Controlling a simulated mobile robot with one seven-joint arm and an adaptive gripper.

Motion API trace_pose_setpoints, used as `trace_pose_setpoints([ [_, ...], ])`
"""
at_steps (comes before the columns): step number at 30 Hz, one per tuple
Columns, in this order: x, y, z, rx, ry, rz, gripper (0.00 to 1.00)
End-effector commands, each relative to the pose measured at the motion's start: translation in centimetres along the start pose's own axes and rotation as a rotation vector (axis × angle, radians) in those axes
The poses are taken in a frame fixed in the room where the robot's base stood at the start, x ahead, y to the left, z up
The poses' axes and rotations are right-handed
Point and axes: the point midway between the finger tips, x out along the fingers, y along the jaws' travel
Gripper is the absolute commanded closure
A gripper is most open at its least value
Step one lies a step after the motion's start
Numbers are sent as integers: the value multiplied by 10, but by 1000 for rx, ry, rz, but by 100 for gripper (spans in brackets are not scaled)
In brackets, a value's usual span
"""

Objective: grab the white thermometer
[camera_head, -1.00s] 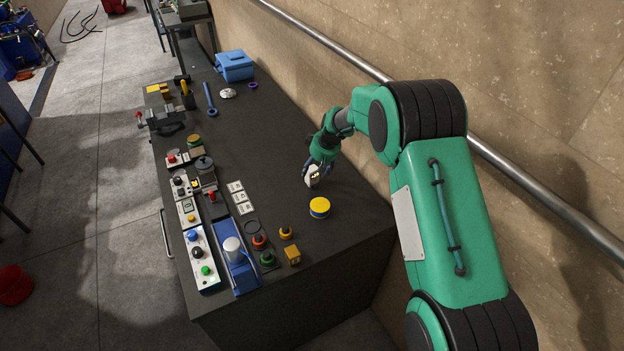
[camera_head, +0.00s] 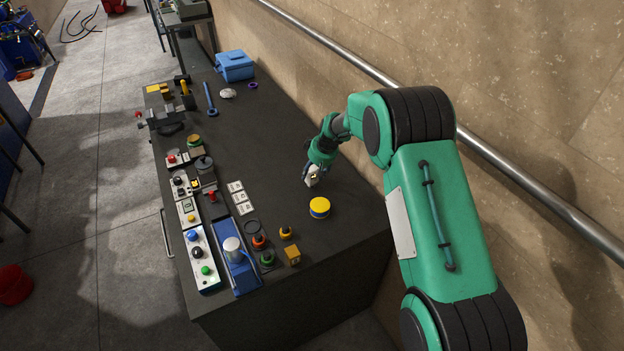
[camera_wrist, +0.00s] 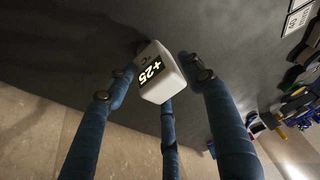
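The white thermometer (camera_wrist: 160,75) is a small white block with a dark display reading +25. In the wrist view it sits tilted among the three blue fingers of my gripper (camera_wrist: 161,62). One finger is on its left, one on its right, and the third is below it in the picture, partly hidden behind it. Whether the fingers press on it is not clear. In the head view the thermometer (camera_head: 312,176) shows under my gripper (camera_head: 317,172), near the table's wall side. Whether it touches the table is hidden.
White cards (camera_head: 240,197), control boxes (camera_head: 200,258) and small buttons lie to the left. A blue toolbox (camera_head: 234,65) is at the back. The wall and rail (camera_head: 350,62) run along the right.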

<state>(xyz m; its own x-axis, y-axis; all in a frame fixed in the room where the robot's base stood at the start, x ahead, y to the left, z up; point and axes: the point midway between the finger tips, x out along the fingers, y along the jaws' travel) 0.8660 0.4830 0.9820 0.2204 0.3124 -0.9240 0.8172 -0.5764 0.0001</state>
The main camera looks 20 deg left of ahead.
Motion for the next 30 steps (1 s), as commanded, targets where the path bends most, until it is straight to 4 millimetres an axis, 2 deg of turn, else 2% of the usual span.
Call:
trace_pose_setpoints([
  [1,0,0,0,0,0,0,63],
  [5,0,0,0,0,0,0,89],
  [8,1,0,1,0,-1,0,98],
  [22,-2,0,0,0,-2,-1,98],
  [30,-28,0,-12,-1,2,1,99],
])
